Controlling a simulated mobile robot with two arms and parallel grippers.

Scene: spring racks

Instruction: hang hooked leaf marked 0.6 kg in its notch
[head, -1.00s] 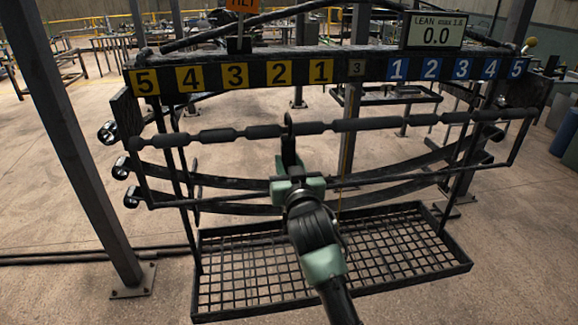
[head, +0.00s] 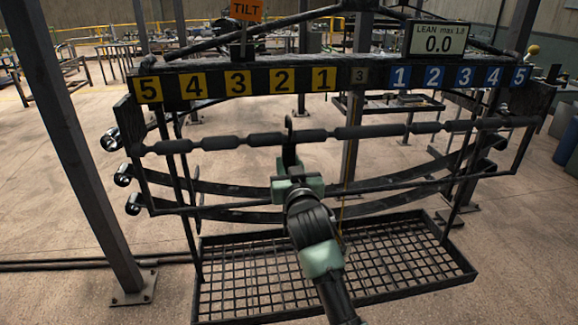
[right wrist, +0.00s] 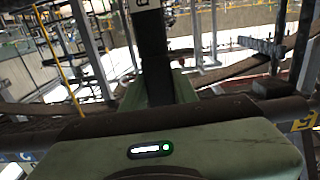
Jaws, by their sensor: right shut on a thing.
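The hooked leaf (head: 289,155) is a dark upright piece with a thin hook at its top. My right gripper (head: 291,172) is shut on it, low on the leaf, in front of the rack. The hook rises past the notched bar (head: 230,142), below the gap between yellow 2 and yellow 1. I cannot tell whether it rests on the bar. In the right wrist view the dark leaf (right wrist: 153,50) stands between my green fingers; its pale label is cut off, so the weight is unreadable. My left gripper is out of view.
The lean display (head: 438,40) reads 0.0; an orange TILT sign (head: 246,9) stands above. Curved dark leaves (head: 230,190) lie below the bar, over a mesh tray (head: 405,255).

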